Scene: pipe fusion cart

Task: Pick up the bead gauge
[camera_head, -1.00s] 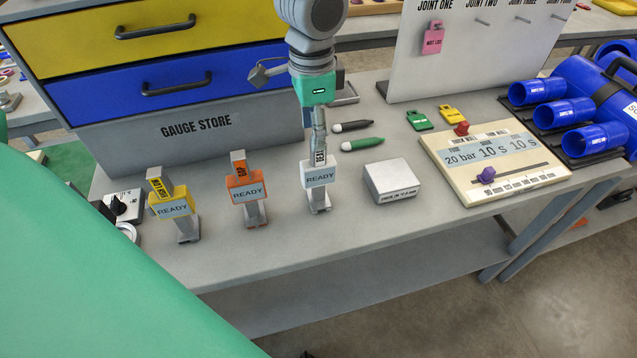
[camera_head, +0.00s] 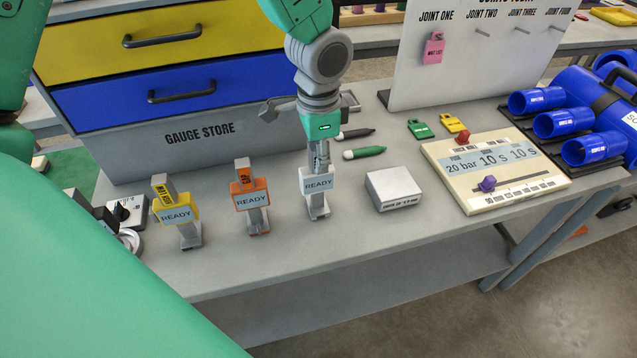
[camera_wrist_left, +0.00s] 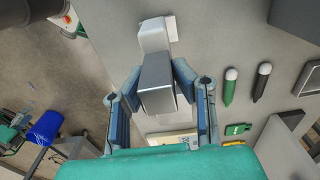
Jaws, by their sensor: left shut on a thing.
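Three small gauges stand upright in a row on the grey bench, each with a READY plate: a yellow one (camera_head: 175,213), an orange one (camera_head: 250,200) and a white one (camera_head: 318,184). I cannot read which is named the bead gauge. My left gripper (camera_head: 319,160) points down from above the white gauge and is shut on its upper part. In the left wrist view, the fingers (camera_wrist_left: 157,86) press on both sides of the grey block (camera_wrist_left: 158,98). The fingers hide the block's top in the head view. My right gripper is not in view.
A small white box (camera_head: 393,189) stands just right of the held gauge. A green marker (camera_head: 366,152) and a black one (camera_head: 357,133) lie behind. A cream panel (camera_head: 495,165) sits further right. The gauge store drawers (camera_head: 190,90) stand behind. The bench front is clear.

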